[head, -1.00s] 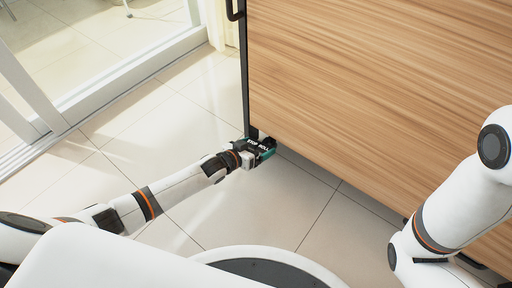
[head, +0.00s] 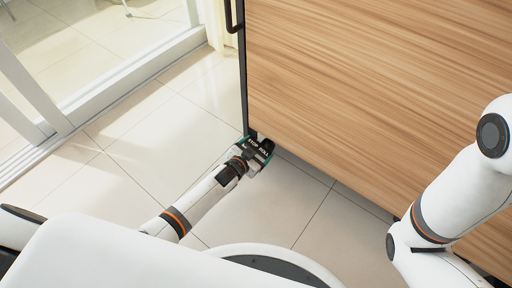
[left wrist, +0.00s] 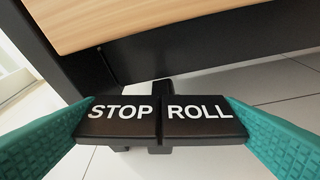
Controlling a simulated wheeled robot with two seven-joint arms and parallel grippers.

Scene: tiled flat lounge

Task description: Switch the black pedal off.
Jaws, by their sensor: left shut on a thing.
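The black pedal (head: 259,147) sits low at the near corner of the wood-panelled unit. In the left wrist view the pedal (left wrist: 122,120) shows two side-by-side plates, marked STOP on the left and ROLL on the right. They look about level with each other. My left gripper (head: 258,152) is at the pedal. In the left wrist view its teal fingers (left wrist: 160,112) stand at the two outer ends of the plates, shut on the pedal across its width. My right arm shows at the right of the head view, but its gripper is out of view.
The wood-panelled unit (head: 370,90) with a dark frame fills the right side, just above the pedal. A dark handle (head: 232,15) is at its upper left edge. Light floor tiles (head: 150,130) are clear to the left. A white-framed glass door (head: 120,85) stands beyond.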

